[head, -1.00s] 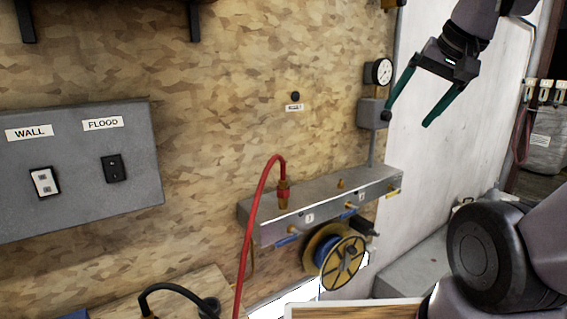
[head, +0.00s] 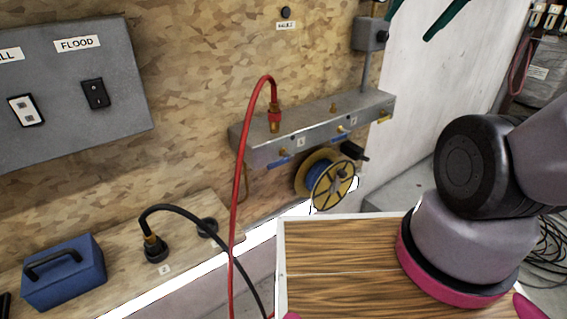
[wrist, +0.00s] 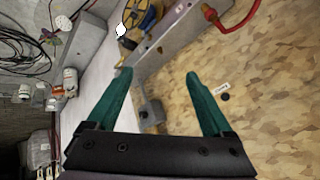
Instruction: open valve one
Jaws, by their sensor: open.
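A grey manifold bar (head: 310,125) is fixed to the wooden wall, with small numbered tags too small to read surely. A blue valve handle (head: 275,164) sits under its left end, and a second blue handle (head: 345,138) sits farther right. Which one is valve one I cannot tell. My gripper (head: 412,22) is open and empty, its green fingers cut off by the top edge of the head view, above and right of the bar. In the wrist view my gripper (wrist: 158,74) shows both fingers apart, with the manifold (wrist: 176,40) beyond them.
A red hose (head: 238,165) arches from the bar's left end down the front. A yellow reel (head: 325,183) hangs below. A grey box (head: 369,34) with a pipe stands above the bar's right end. A wooden board (head: 330,262) lies in front.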

